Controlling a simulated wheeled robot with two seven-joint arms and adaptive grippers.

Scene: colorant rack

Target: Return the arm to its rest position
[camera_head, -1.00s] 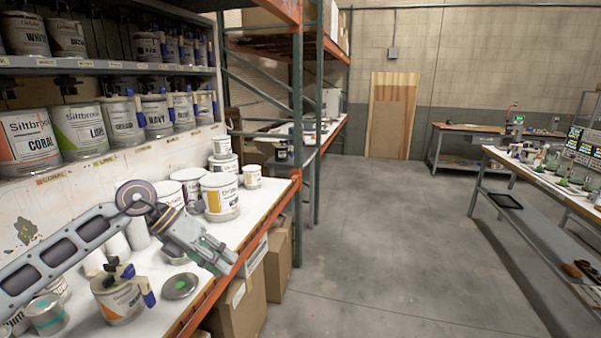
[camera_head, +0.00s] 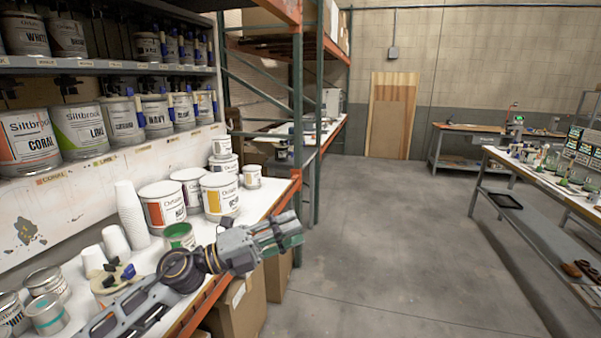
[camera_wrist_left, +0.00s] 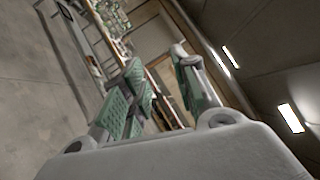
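My left gripper (camera_head: 288,232) is past the shelf's orange front edge, over the aisle, and holds nothing. Its two green-padded fingers stand apart, with a gap between them in the left wrist view (camera_wrist_left: 158,85). My left arm (camera_head: 135,305) comes in from the lower left over the white shelf top (camera_head: 262,207). My right gripper is in neither view.
White cups (camera_head: 130,210), a green-topped can (camera_head: 179,236) and large paint cans (camera_head: 220,195) stand near the arm. Cardboard boxes (camera_head: 240,305) sit below. The aisle floor (camera_head: 400,240) is clear.

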